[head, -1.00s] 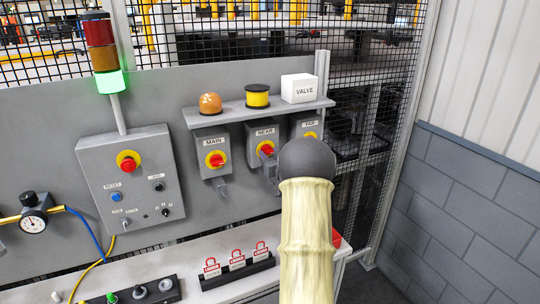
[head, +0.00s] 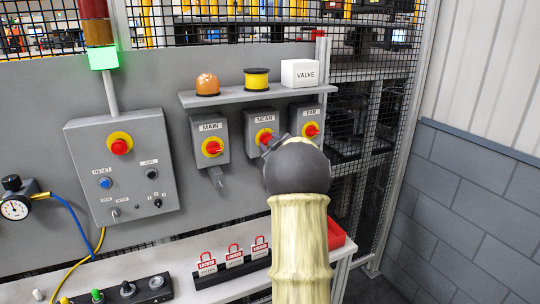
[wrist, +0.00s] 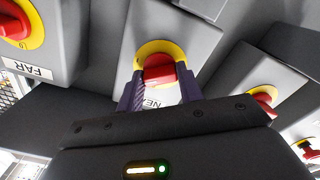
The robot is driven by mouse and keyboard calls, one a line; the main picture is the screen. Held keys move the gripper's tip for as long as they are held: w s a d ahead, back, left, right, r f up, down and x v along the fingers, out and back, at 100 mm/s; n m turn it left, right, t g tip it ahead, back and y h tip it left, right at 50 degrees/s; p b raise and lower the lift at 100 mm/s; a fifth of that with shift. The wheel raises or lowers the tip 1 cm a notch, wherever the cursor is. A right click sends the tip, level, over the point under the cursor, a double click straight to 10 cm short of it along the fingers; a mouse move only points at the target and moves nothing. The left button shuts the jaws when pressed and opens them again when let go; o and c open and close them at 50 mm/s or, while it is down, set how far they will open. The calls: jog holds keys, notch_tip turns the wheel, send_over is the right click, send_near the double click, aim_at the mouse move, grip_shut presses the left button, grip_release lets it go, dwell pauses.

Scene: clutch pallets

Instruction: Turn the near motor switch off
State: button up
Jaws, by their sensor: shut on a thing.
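The near motor switch (head: 262,119) is a grey box labelled NEAR, with a red knob on a yellow disc. It hangs between the MAIN and FAR switches under the shelf. In the wrist view its red knob (wrist: 160,70) sits between the two dark purple fingers of my gripper (wrist: 159,82), which is shut on it. In the head view my rounded dark wrist and pale arm cover the lower part of the switch and most of the gripper. I cannot tell the knob's exact setting.
The MAIN switch (head: 210,143) is to the left and the FAR switch (head: 307,126) close on the right. Above is a shelf (head: 225,97) with an orange dome, yellow spool and VALVE block. Red LOCKED tags (head: 233,256) stand on the bench below.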

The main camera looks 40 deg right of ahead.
jog(key=n+b, duration=0.5)
jog(key=b, duration=0.1)
jog(key=shift+a+n, duration=0.1)
jog(key=shift+n, duration=0.2)
jog(key=n+b, duration=0.3)
jog(key=shift+r+n+b, duration=0.2)
jog(key=shift+n+b, duration=0.55)
jog(key=shift+n, duration=0.55)
jog(key=o, duration=0.7)
jog(key=shift+c, duration=0.2)
jog(key=o, duration=0.3)
jog(key=shift+w+f, duration=0.1)
